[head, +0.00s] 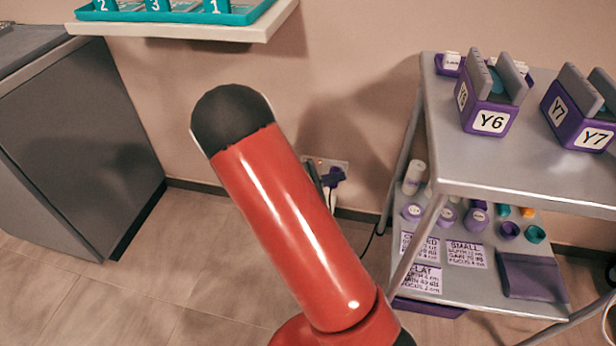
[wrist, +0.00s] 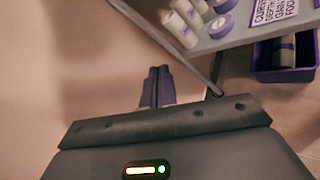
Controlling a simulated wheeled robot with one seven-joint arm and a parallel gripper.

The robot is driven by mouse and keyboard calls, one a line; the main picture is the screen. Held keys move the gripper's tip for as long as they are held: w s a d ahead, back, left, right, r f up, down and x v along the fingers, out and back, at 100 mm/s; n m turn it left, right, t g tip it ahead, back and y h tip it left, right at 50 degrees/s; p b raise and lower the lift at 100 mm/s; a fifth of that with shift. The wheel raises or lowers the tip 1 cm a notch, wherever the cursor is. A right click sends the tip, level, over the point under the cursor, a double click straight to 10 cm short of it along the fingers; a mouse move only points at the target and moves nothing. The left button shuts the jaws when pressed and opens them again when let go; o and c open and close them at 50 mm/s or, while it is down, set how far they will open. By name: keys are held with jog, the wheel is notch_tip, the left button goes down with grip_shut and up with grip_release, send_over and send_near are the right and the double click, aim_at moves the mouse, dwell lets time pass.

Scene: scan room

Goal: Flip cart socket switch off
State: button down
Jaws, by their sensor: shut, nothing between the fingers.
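A white wall socket (head: 340,164) is low on the wall, left of the cart, in the head view. A small reddish spot shows at its left side. The switch position is too small to tell. In the wrist view my gripper (wrist: 157,72) shows two dark purplish fingers side by side, shut and empty, pointing toward the bare wall. The socket cannot be made out in the wrist view. Whether the fingers touch anything is unclear.
A grey metal cart (head: 440,165) with purple holders and bottles stands at right; its leg is close beside my gripper. A dark cable runs at its foot. A wall shelf (head: 180,30) is above left, a grey cabinet (head: 85,140) at left. Floor between is clear.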

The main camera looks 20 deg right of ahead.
jog(key=w+a+f+n+t+y, duration=0.2)
jog(key=w+a+f+n+t, duration=0.1)
jog(key=f+n+t, duration=0.4)
jog(key=w+a+f+n+t+y+b, duration=0.1)
jog(key=w+a+f+n+t+y, duration=0.2)
jog(key=f+n+t, duration=0.4)
notch_tip(320, 180, down, 6)
jog(key=w+a+n, duration=0.1)
jog(key=w+n, duration=0.1)
jog(key=shift+w+a+f+n+b, duration=0.2)
jog(key=shift+w+n+b, duration=0.1)
jog(key=shift+w+n, duration=0.1)
jog(key=shift+d, duration=0.1)
jog(key=x, duration=1.4)
jog(key=shift+r+b, duration=0.15)
jog(key=shift+b, duration=0.25)
